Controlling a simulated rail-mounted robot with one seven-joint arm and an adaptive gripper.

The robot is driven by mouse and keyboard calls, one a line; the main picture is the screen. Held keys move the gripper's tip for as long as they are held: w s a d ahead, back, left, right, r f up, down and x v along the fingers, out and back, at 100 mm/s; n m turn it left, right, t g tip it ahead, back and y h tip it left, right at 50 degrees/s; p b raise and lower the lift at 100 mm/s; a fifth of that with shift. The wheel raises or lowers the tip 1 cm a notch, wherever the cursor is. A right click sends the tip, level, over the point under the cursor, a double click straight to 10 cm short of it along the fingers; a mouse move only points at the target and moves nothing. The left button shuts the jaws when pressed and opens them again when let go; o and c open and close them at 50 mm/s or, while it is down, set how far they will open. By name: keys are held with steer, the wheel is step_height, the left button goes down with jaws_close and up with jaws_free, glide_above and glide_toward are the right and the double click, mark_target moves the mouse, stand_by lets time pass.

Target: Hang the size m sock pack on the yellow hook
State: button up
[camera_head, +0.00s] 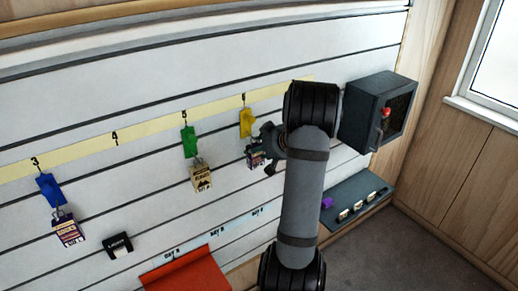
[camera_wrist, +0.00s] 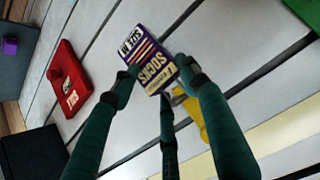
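A purple, cream and orange sock pack (camera_wrist: 150,58) with "SOCKS" lettering is between the fingertips of my gripper (camera_wrist: 158,72) in the wrist view. The fingers touch it at both sides. The yellow hook (camera_wrist: 192,116) is close behind the right finger, partly hidden. In the head view, the yellow hook (camera_head: 246,122) is on the wall below the mark 6. My gripper (camera_head: 264,152) and the pack (camera_head: 255,160) are just below and right of it. I cannot tell whether the pack touches the hook.
A green hook (camera_head: 189,140) holds a beige pack (camera_head: 201,178); a blue hook (camera_head: 49,188) holds a purple pack (camera_head: 68,230). A dark box (camera_head: 362,113) is right of my arm. Below are a grey shelf (camera_head: 345,218) and a red tray (camera_head: 190,272).

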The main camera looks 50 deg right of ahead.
steer(key=o, duration=0.5)
steer(key=v, duration=1.2)
steer(key=x, duration=1)
steer(key=shift+f+b, duration=0.1)
steer(key=shift+b, duration=0.2)
